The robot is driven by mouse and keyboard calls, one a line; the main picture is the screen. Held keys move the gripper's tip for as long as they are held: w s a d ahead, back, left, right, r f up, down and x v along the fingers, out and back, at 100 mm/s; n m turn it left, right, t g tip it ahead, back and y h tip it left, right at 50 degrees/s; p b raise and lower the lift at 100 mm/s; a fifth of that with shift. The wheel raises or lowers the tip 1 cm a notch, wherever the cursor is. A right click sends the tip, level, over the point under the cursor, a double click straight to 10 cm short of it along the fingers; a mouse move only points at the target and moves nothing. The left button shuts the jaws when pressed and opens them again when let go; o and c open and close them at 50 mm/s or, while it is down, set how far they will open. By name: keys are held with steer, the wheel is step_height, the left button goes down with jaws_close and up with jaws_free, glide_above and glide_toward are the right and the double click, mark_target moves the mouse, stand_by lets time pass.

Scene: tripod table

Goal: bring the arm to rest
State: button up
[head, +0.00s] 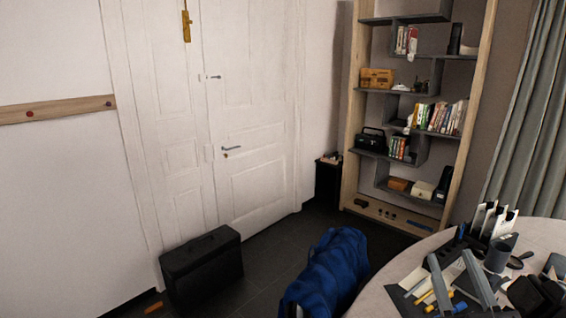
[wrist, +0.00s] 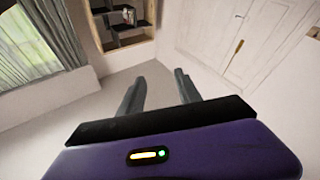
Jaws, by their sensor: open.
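My gripper (wrist: 159,76) shows in the wrist view with its two grey fingers spread apart. Nothing is between the fingers, and no object touches them. They point toward the wall with the shelf and the door. I cannot make out my gripper for certain in the head view.
A round table (head: 385,296) at the lower right carries dark holders, a cup (head: 497,257), pencils and grey bars. A blue bag (head: 326,272) and a black case (head: 202,268) stand on the floor. A bookshelf (head: 349,150) and white door (head: 255,120) are behind.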

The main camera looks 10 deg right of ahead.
steer(key=s+a+f+g+y, duration=0.2)
steer(key=s+a+f, duration=0.2)
steer(key=s, duration=0.6)
steer(key=s+a+f+g+y, duration=0.1)
steer(key=s+a+f+g, duration=0.1)
steer(key=s+a+f, duration=0.3)
steer(key=s+a+f+g+y, duration=0.2)
steer(key=s+a+f, duration=0.2)
steer(key=s+f, duration=0.7)
steer(key=s, duration=0.5)
steer(key=shift+s+a+y, duration=0.25)
steer(key=shift+a+y, duration=0.05)
steer(key=shift+a, duration=0.1)
steer(key=shift+r, duration=0.1)
